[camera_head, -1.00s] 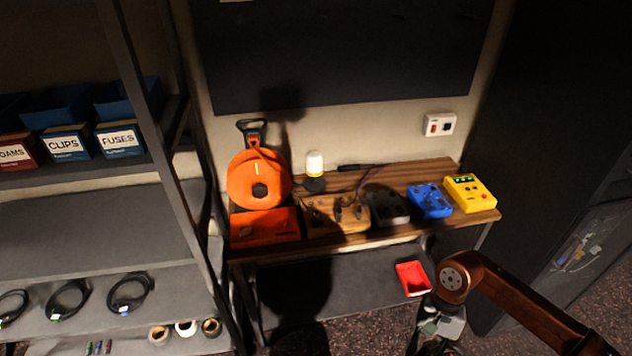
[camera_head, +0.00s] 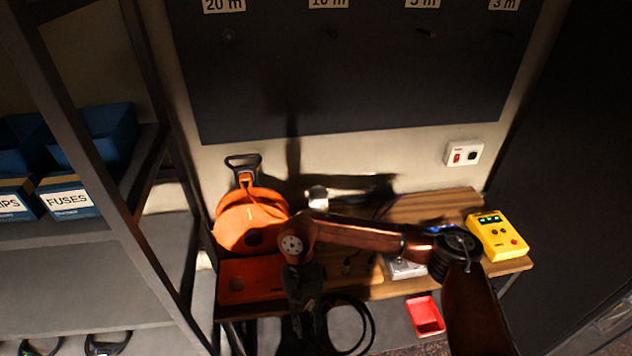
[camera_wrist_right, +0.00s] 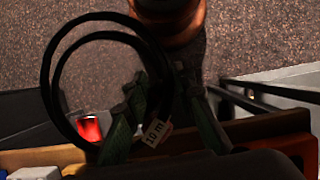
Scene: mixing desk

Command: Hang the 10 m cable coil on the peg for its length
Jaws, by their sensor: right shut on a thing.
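My right gripper (camera_head: 303,328) hangs fingers-down in front of the workbench, shut on a black cable coil (camera_head: 372,325). In the right wrist view, the coil (camera_wrist_right: 48,85) loops out to the left of the fingers, and its white tag (camera_wrist_right: 155,132) reads 10 m. The dark pegboard (camera_head: 350,85) is on the wall above, with pegs under length labels. The 10 m label (camera_head: 328,3) is cut by the top edge, with its small dark peg (camera_head: 330,33) below. The coil is well below the pegs. My left gripper is out of view.
Neighbouring labels read 20 m (camera_head: 223,5), 5 m (camera_head: 422,3) and 3 m (camera_head: 503,4). An orange cable reel (camera_head: 245,222), a yellow tester (camera_head: 497,236) and other gear crowd the bench. A shelf rack (camera_head: 150,205) stands left. A red tray (camera_head: 426,315) is below the bench.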

